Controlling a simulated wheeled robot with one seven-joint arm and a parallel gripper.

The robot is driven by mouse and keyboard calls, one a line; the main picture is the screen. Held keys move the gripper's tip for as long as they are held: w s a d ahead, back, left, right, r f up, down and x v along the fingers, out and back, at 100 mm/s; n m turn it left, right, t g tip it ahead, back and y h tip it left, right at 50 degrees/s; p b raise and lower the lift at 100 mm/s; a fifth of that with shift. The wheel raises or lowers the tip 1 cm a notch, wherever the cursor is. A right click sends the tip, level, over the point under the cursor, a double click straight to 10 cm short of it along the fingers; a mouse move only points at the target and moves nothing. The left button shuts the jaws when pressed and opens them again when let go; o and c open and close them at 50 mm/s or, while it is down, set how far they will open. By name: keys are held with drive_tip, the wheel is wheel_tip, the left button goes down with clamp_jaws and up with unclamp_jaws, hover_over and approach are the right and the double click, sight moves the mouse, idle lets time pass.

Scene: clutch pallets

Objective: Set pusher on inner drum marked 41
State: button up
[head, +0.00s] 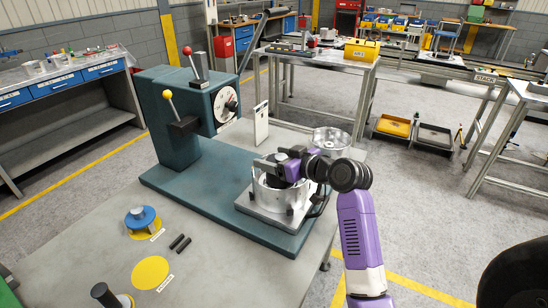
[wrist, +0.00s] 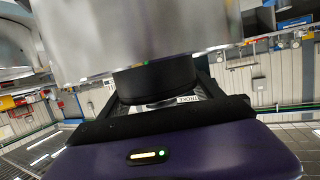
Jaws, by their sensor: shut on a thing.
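In the head view a bright metal drum (head: 268,196) stands on a light square plate (head: 262,216) on the teal press base. No number can be read on it. My gripper (head: 284,165) is at the drum's top, shut on a dark part that I take for the pusher; my fingers mostly hide it. In the wrist view the black neck of the pusher (wrist: 155,82) is between my fingers, below a wide shiny metal body (wrist: 130,35). I cannot tell whether the pusher touches the drum. A yellow disc (head: 150,272) with a label beside it is bare.
The teal press (head: 180,110) with red and yellow knobs stands behind the drum. Another metal drum (head: 331,141) stands at the table's far right. A blue-topped part (head: 141,217), two black pins (head: 180,242) and a black knob (head: 104,294) are at the front left.

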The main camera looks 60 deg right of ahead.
idle(0.3)
drive_tip(key=o, duration=2)
drive_tip(key=shift+f, duration=0.1)
drive_tip(key=shift+r+p, duration=3.7)
drive_tip(key=shift+r, duration=0.9)
